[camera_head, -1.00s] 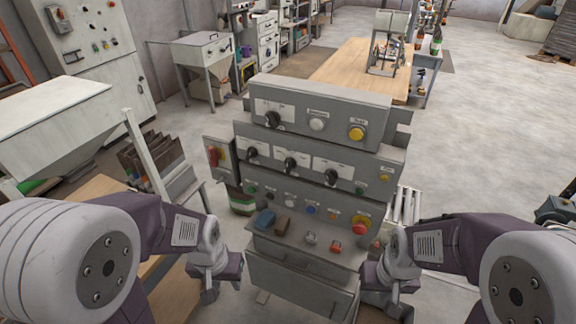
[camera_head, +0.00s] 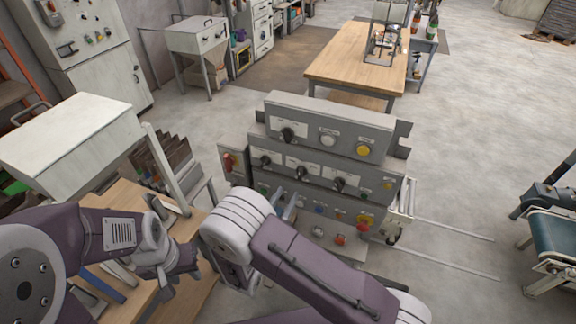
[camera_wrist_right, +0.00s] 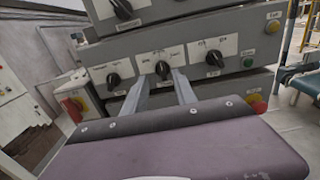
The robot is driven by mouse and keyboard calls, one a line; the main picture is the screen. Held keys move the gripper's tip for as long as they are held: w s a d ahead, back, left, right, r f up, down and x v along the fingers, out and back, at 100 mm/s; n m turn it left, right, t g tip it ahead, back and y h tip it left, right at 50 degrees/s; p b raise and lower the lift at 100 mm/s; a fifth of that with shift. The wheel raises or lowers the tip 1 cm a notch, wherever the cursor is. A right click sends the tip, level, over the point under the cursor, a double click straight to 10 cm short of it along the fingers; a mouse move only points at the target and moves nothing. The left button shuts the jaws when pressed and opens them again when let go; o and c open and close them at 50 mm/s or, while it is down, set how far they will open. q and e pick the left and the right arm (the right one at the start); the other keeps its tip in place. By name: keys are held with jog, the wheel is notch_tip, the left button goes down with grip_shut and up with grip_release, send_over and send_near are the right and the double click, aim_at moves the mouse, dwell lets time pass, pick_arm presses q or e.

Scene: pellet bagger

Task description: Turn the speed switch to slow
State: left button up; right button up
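The control panel's middle row carries three black rotary switches: left (camera_head: 265,160), middle (camera_head: 301,172) and right (camera_head: 339,184). Another black rotary switch (camera_head: 287,134) is on the top row. The labels are too small to tell which is speed. In the right wrist view, the fingers of my right gripper (camera_wrist_right: 161,80) are apart, pointing at the middle switch (camera_wrist_right: 162,68), which shows between their tips. I cannot tell whether they touch it. The left switch (camera_wrist_right: 113,80) and right switch (camera_wrist_right: 215,58) stand either side. My left gripper (camera_head: 165,283) is left of the panel; its fingers are unclear.
A red-and-yellow isolator switch (camera_head: 230,162) is on the panel's left side. A red mushroom button (camera_wrist_right: 258,104) is low on the right. A wooden table (camera_head: 360,62) stands behind the panel, and a bench (camera_head: 128,235) is under my left arm.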

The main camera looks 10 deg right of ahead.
aim_at(300, 172)
jog(key=p+x, duration=0.4)
jog(key=x, duration=0.5)
jog(key=shift+w+d+f, duration=0.1)
jog(key=shift+w+d, duration=0.1)
jog(key=shift+d, duration=0.15)
jog(key=shift+w+a, duration=0.1)
jog(key=shift+a, duration=0.1)
jog(key=c, duration=0.5)
grip_shut()
